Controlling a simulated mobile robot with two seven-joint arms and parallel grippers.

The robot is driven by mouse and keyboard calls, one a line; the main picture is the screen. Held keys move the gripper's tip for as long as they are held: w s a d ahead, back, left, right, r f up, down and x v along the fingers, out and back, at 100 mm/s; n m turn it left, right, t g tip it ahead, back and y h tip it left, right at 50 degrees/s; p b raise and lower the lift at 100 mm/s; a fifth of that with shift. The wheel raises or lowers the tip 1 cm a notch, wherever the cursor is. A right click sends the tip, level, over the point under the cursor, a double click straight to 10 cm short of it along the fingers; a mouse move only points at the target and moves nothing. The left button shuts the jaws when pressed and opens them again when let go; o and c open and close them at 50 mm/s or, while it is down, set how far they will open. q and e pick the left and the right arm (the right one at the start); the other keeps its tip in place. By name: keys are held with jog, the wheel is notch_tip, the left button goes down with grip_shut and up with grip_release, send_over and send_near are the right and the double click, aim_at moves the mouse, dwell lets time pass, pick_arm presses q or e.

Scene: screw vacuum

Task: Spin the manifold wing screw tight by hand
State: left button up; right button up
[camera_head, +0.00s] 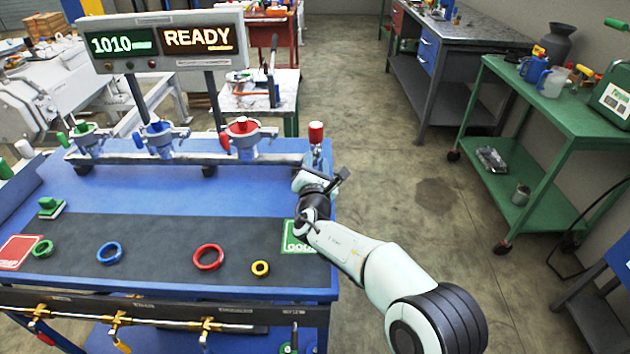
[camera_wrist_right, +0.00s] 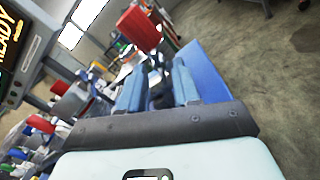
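The manifold (camera_head: 190,158) is a grey bar along the back of the blue bench, carrying green (camera_head: 88,138), blue (camera_head: 160,138) and red (camera_head: 242,132) clamped fittings. A red-topped post (camera_head: 316,133) stands at its right end; its red top also shows in the right wrist view (camera_wrist_right: 140,28). I cannot tell for certain which part is the wing screw. My right gripper (camera_head: 312,172) is at that right end, just below the red top. In the right wrist view its two fingers (camera_wrist_right: 158,88) are apart, with a dark metallic part beyond or between them; contact is unclear. My left gripper is not in view.
A display (camera_head: 165,42) reading 1010 and READY stands behind the manifold. Green (camera_head: 43,248), blue (camera_head: 109,253), red (camera_head: 208,257) and yellow (camera_head: 260,268) rings lie on the dark mat (camera_head: 160,235). A green cart (camera_head: 545,120) stands at right, with open floor before it.

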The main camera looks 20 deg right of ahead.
jog(key=v, duration=1.2)
jog(key=shift+s+a+r+p, duration=0.1)
jog(key=shift+s+p, duration=0.2)
